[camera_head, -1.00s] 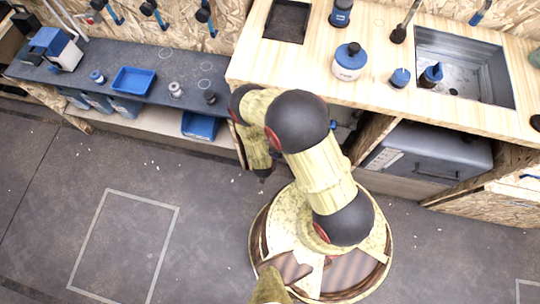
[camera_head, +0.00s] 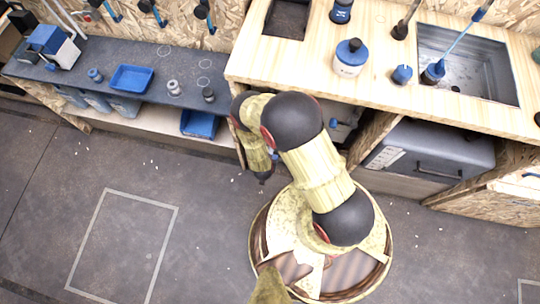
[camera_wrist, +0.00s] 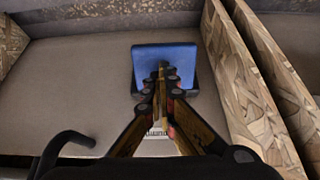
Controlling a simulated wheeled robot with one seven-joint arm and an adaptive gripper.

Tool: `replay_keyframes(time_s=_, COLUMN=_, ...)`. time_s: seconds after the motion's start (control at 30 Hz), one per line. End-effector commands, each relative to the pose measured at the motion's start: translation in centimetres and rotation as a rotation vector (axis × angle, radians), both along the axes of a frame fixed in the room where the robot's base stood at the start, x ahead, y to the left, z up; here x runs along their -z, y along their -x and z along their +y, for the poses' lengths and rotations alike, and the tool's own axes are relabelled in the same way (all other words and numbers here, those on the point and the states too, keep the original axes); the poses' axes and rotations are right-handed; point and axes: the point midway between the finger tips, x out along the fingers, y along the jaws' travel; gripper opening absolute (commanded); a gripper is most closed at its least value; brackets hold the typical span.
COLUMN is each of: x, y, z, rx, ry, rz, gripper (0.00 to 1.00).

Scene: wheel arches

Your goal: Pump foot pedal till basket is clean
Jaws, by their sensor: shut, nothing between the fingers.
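A blue foot pedal (camera_wrist: 148,62) with a dark base lies in the recess under the bench in the wrist view. My gripper (camera_wrist: 163,72) is shut and empty, its fingertips over the middle of the pedal; I cannot tell whether they press on it. In the head view my arm hides most of this spot.
White-and-blue bottles (camera_head: 350,60) stand on the wooden benchtop (camera_head: 290,65). The floor at left (camera_head: 120,240) is clear.

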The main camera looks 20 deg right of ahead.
Motion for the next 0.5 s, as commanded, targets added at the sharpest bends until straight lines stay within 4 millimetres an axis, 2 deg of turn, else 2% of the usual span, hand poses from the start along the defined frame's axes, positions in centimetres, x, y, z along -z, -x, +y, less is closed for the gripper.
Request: replay_keyframes(time_s=0.5, x=-4.2, y=0.2, z=0.0, rx=0.0, ry=0.0, rz=0.004, gripper=0.0)
